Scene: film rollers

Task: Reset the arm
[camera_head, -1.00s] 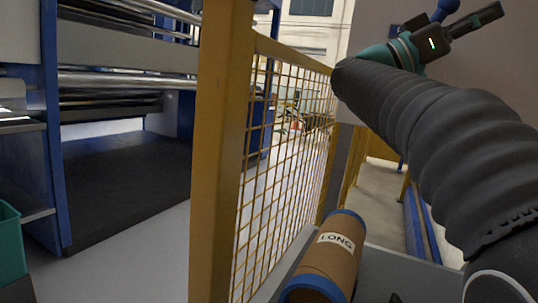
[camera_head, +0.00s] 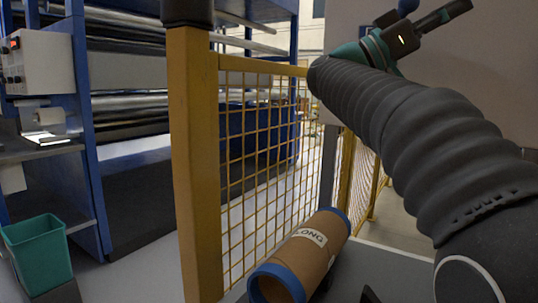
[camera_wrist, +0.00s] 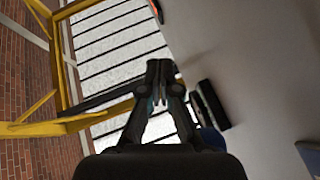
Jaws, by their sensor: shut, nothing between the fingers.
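My arm crosses the right side of the head view, in a dark ribbed sleeve, reaching up and away. Its wrist is raised near the top right, with a teal joint and a small light. My gripper (camera_wrist: 160,68) shows in the wrist view with its two dark fingers together and nothing between them. In the head view the fingertips are not clear. A brown cardboard roll (camera_head: 318,240) with blue end rims and a label partly reading "LONG" lies below the arm, on a grey surface, apart from the gripper.
A yellow post (camera_head: 197,170) and yellow mesh fence (camera_head: 262,150) stand close in front. Behind them is a blue-framed roller machine (camera_head: 130,75). A teal bin (camera_head: 38,255) is at lower left. A plain wall (camera_head: 480,80) rises behind the wrist.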

